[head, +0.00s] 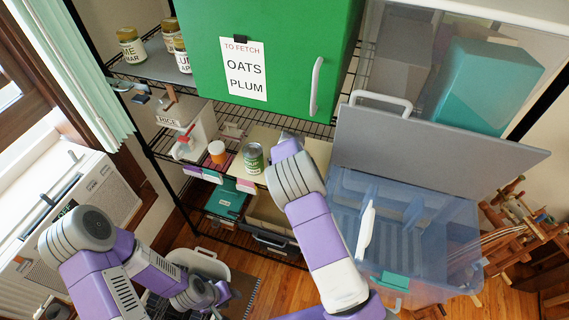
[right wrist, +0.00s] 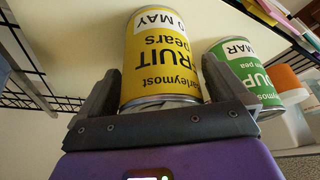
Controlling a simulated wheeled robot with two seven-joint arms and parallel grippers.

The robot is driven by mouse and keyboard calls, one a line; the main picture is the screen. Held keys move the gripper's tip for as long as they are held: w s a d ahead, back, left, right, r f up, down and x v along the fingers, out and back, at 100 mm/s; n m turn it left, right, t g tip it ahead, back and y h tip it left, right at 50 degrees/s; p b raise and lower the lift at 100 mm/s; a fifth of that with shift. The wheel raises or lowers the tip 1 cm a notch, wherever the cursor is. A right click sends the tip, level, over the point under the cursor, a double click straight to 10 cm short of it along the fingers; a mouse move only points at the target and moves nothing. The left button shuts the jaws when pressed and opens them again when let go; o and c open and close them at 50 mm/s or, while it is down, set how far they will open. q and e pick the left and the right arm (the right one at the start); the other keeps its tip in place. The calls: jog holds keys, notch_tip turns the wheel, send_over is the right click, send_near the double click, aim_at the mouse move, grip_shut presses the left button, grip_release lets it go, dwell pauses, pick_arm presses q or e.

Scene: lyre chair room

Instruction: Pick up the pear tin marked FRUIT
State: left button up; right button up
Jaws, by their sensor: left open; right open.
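The yellow pear tin marked FRUIT (right wrist: 160,62) fills the middle of the right wrist view, its lettering upside down there. It stands between the two fingers of my open right gripper (right wrist: 163,78); I cannot tell whether either finger touches it. In the head view my right forearm and wrist reach to the wire shelf and hide this tin and the gripper. A green soup tin (right wrist: 243,75) stands close beside it, outside the right-hand finger; it also shows in the head view (head: 253,158). My left gripper (head: 216,294) is low at the left, away from the tins, open.
A green cabinet (head: 270,50) with a list overhangs the shelf. An orange-capped jar (head: 217,152) stands left of the soup tin. A clear blue bin (head: 400,230) with a raised grey lid (head: 430,145) stands right of my right arm. Several jars occupy the upper-left shelf.

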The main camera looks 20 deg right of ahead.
jog(key=shift+c, duration=0.5)
jog(key=c, duration=1.2)
jog(key=shift+s+a, duration=0.65)
jog(key=shift+s, duration=0.3)
jog(key=shift+s+a, duration=0.6)
jog(key=shift+s, duration=0.35)
jog(key=o, duration=1.3)
jog(key=v, duration=0.7)
jog(key=shift+r, duration=0.25)
